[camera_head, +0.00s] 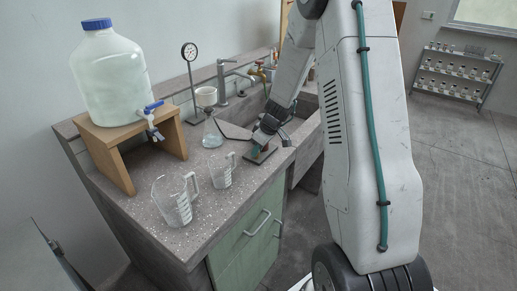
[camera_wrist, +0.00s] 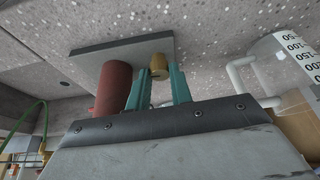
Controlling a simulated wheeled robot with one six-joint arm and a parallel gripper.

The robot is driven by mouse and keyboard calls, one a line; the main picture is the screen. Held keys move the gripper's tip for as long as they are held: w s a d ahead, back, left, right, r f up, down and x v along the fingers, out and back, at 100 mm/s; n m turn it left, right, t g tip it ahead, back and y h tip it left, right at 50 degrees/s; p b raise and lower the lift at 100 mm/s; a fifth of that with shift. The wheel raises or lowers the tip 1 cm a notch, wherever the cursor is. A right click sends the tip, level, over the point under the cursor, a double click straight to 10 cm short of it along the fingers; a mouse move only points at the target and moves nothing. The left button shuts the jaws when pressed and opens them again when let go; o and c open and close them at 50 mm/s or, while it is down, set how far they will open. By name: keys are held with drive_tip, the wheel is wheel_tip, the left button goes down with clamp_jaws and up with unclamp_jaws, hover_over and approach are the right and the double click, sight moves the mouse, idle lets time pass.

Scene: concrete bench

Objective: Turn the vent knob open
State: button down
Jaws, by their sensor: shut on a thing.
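My gripper (camera_wrist: 161,73) has its two teal fingers on either side of a short brass-coloured knob (camera_wrist: 160,63), which I take to be the vent knob. It is shut on this knob. Beside the fingers, to the left, a dark red cylinder (camera_wrist: 114,86) stands on a grey base plate (camera_wrist: 120,49). In the head view my gripper (camera_head: 259,149) is low at the bench edge, over the base plate (camera_head: 263,156). The knob is hidden there, and its turn angle cannot be told.
Two clear measuring jugs (camera_head: 173,206) (camera_head: 221,172) and a flask (camera_head: 212,134) stand left of my gripper on the speckled bench (camera_head: 215,212). A large jug with a blue cap (camera_head: 110,77) sits on a wooden stand (camera_head: 114,165). A sink with taps (camera_head: 259,76) lies behind.

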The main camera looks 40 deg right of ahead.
drive_tip(key=c, duration=1.3)
unclamp_jaws()
drive_tip(key=shift+o, duration=0.2)
drive_tip(key=shift+r, duration=0.1)
drive_tip(key=v, duration=0.7)
drive_tip(key=shift+d+r, duration=0.15)
drive_tip(key=shift+r, duration=0.1)
drive_tip(key=shift+s, duration=0.1)
